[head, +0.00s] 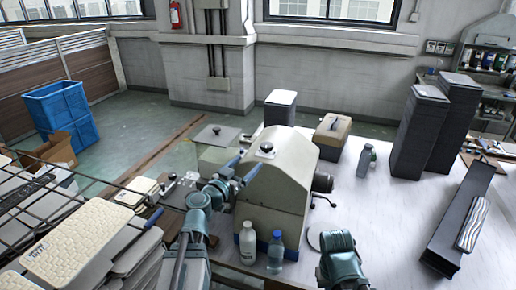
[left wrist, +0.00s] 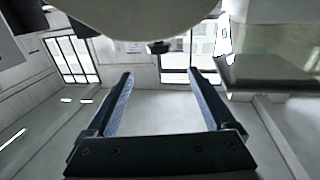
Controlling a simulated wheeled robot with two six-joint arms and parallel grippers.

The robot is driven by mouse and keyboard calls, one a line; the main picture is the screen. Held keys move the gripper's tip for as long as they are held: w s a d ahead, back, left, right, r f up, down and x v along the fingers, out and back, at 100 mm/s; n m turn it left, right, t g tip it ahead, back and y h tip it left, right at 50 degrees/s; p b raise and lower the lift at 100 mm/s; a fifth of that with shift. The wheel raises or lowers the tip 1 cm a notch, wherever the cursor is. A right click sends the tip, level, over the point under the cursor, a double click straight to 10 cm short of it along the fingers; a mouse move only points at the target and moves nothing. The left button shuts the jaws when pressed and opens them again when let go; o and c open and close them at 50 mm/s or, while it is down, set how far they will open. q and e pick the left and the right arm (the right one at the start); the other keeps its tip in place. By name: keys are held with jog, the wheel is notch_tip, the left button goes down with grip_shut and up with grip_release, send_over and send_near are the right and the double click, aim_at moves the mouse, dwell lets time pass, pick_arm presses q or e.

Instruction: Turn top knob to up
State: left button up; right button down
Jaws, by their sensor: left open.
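A beige machine housing (head: 275,180) stands on the white table, with a small black knob (head: 267,147) on its top. A larger black cylindrical part (head: 322,182) and a thin lever stick out of its right side. My left gripper (head: 243,168) is at the upper left of the housing, left of and slightly below the top knob in the head view, apart from it. In the left wrist view its two fingers (left wrist: 160,88) are spread with nothing between them. A pale rounded surface fills the top of that view. My right arm shows at the bottom, but its gripper does not.
Two bottles (head: 247,242) (head: 275,250) stand before the housing. Dark stacks (head: 420,130) stand further right. The table's right middle is clear.

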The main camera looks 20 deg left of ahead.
aim_at(264, 148)
pick_arm(q)
jog(key=x, duration=1.4)
jog(key=shift+d, duration=0.1)
